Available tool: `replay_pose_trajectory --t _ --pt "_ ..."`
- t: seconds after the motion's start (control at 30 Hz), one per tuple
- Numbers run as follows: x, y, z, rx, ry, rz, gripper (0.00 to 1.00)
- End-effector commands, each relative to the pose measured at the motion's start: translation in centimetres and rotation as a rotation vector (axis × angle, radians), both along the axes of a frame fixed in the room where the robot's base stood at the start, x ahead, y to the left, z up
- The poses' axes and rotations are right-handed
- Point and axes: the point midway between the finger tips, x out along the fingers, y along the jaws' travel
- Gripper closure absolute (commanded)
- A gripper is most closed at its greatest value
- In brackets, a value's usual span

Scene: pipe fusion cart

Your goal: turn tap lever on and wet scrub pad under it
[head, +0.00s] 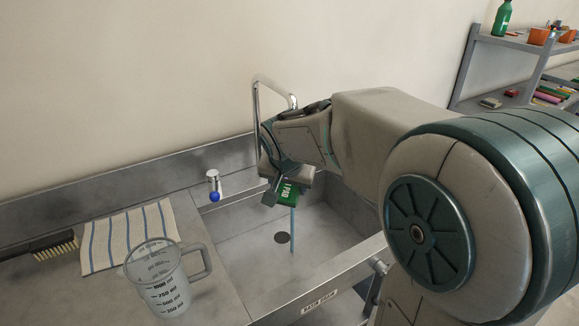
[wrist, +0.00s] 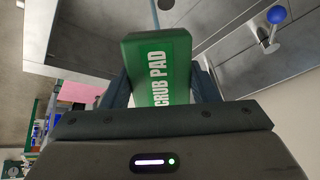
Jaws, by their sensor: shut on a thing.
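My gripper (head: 279,184) is shut on the green scrub pad (head: 288,194), held over the sink basin below the spout. The wrist view shows the pad (wrist: 158,68) between both fingers, its "SCRUB PAD" label facing the camera. The chrome tap spout (head: 256,105) arches above; its outlet is hidden behind my arm. A thin blue water stream (head: 292,232) shows below the pad and falls into the basin; a bit of it is in the wrist view (wrist: 155,14). The tap lever (head: 213,180) has a blue knob (head: 215,196) and stands left of the basin, apart from my gripper.
The steel sink (head: 325,225) has a dark drain (head: 282,237). On the left counter are a striped cloth (head: 115,236), a clear measuring jug (head: 160,285) and a brush (head: 55,246). A shelf (head: 515,43) with bottles and boxes stands at the back right.

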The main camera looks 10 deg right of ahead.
Motion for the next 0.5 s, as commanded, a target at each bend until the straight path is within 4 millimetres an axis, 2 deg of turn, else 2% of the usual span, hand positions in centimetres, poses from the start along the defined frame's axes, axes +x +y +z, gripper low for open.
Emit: replay_pose_trajectory --t 0.27,0.5 --pt "-0.1 0.0 0.1 0.000 -0.001 0.000 0.64" --pt "-1.6 0.4 1.4 0.001 -0.003 0.001 0.64"
